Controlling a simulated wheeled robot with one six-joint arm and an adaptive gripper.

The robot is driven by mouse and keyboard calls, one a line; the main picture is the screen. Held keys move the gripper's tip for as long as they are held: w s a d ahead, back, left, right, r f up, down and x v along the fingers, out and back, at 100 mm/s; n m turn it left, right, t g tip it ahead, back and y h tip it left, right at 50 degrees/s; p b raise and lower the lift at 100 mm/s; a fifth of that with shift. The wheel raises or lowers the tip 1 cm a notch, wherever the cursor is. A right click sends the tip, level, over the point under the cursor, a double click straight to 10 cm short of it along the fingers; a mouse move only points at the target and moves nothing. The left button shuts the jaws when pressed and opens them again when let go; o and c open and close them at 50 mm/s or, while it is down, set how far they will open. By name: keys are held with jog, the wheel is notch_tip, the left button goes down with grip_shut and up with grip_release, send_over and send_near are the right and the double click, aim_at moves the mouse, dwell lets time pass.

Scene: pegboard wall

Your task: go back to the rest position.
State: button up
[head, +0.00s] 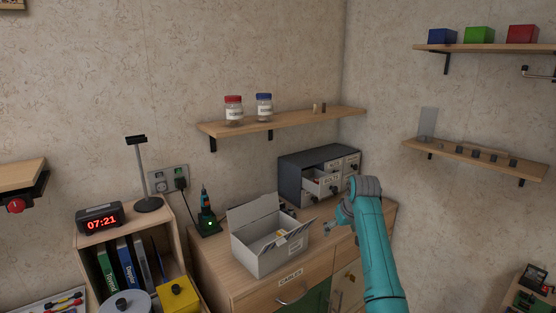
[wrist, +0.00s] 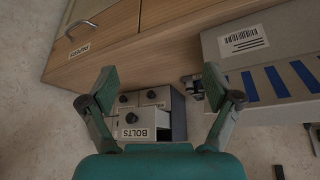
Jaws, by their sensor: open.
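My gripper (head: 332,226) is at the end of my teal arm, above the right part of the wooden cabinet top, between the open box and the small drawer unit in the head view. In the wrist view my gripper (wrist: 160,82) has its two fingers spread wide apart with nothing between them. The dark grey drawer unit (head: 290,171) stands at the back of the cabinet; a drawer labelled BOLTS (wrist: 139,134) is pulled out. It shows between and beyond the fingers in the wrist view.
An open grey box (head: 260,255) stands left of my gripper, flaps up. It shows close to the right finger in the wrist view (wrist: 228,55). A shelf (head: 290,121) with two jars is on the wall above. Two more shelves (head: 480,159) are at right.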

jog(key=s+f+t, duration=0.1)
jog(key=s+f, duration=0.5)
jog(key=f, duration=0.6)
jog(key=s+f+t, duration=0.1)
jog(key=s+f, duration=0.4)
jog(key=f, duration=0.7)
jog(key=s+f+t, duration=0.1)
jog(key=s+f, duration=0.3)
jog(key=s, duration=0.4)
jog(key=s+a+f+m+t, duration=0.1)
jog(key=s+f, duration=0.3)
jog(key=s, duration=0.3)
jog(key=s+f, duration=0.4)
jog(key=s, duration=0.4)
jog(key=s+r+m+t+h, duration=0.1)
jog(key=s+r, duration=0.2)
jog(key=s, duration=0.9)
jog(key=s+r+t, duration=0.2)
jog(key=s, duration=0.9)
jog(key=s+r+t, duration=0.2)
jog(key=s+r, duration=1.5)
jog(key=r, duration=0.2)
jog(key=shift+a, duration=0.35)
jog(key=shift+r, duration=0.1)
